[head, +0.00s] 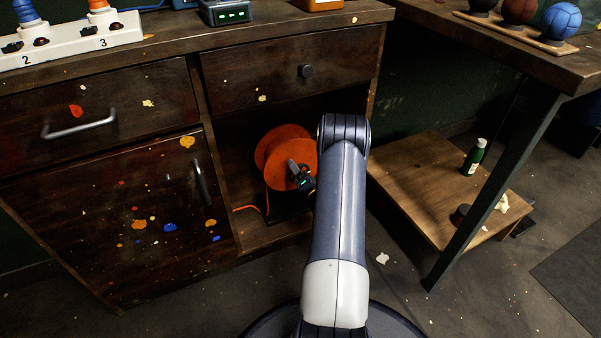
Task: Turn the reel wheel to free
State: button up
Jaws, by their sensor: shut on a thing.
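The orange reel wheel (277,146) stands upright in the open compartment of the dark wooden cabinet, below the upper right drawer. Its two round discs show, and an orange cord (248,209) runs from its lower left. My gripper (300,178) is at the front face of the reel, at its lower right part, and is shut on a part of it. My arm comes in from the front and covers the right side of the reel. The small part between the fingers is too small to make out.
A drawer (295,72) is above the compartment, and a paint-spotted door (125,215) is to the left. A power strip (70,38) lies on the cabinet top. At right, a low wooden shelf (420,185) holds a green bottle (474,157), beside a table leg (490,190).

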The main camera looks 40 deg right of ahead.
jog(key=n, duration=0.5)
jog(key=shift+a, duration=0.15)
jog(key=n, duration=0.5)
jog(key=shift+a, duration=0.1)
jog(key=shift+n, duration=0.4)
jog(key=o, duration=1)
jog(key=shift+r, duration=0.1)
